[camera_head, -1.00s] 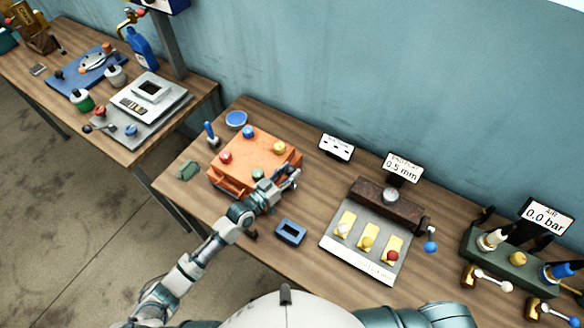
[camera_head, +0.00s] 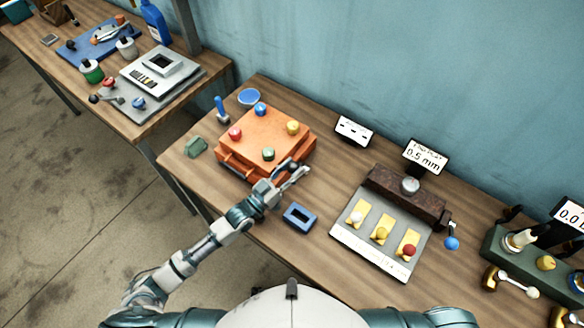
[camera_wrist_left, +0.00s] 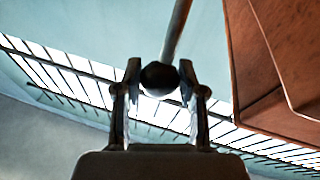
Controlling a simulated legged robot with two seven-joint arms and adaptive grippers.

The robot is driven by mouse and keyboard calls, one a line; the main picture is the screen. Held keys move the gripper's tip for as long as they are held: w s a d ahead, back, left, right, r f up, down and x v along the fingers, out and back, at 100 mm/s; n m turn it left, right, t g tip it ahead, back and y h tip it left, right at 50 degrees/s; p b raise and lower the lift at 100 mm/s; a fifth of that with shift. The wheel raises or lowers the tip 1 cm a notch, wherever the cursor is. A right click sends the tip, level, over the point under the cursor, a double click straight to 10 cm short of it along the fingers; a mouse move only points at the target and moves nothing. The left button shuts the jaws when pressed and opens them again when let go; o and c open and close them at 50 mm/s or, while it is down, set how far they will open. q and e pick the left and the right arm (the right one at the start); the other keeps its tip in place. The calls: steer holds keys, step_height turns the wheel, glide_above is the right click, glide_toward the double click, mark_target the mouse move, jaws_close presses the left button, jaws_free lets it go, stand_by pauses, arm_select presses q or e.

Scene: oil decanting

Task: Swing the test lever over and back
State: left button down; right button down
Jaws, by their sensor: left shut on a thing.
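My left gripper (camera_head: 298,174) is at the near right side of the orange box (camera_head: 262,137), close to its front edge. In the left wrist view it (camera_wrist_left: 160,90) is shut on a dark ball knob (camera_wrist_left: 158,79) at the end of a thin rod, which I take to be the test lever. The rod (camera_wrist_left: 177,30) runs up out of that view, leaning slightly right. The orange-brown box wall (camera_wrist_left: 275,75) is to the right of it. In the head view the gripper hides the lever. My right gripper is not in view.
A blue frame-shaped block (camera_head: 299,217) lies just right of the left forearm. A grey panel (camera_head: 385,238) with coloured knobs stands to its right. A green block (camera_head: 196,146), blue dish (camera_head: 249,96) and blue-handled tool (camera_head: 221,108) lie left of or behind the orange box.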

arm_select(q)
steer(key=shift+f, duration=0.4)
steer(key=c, duration=0.7)
jaws_free()
steer(key=shift+w+d+r, duration=0.1)
steer(key=shift+w+r, duration=0.05)
steer(key=shift+r, duration=4.95)
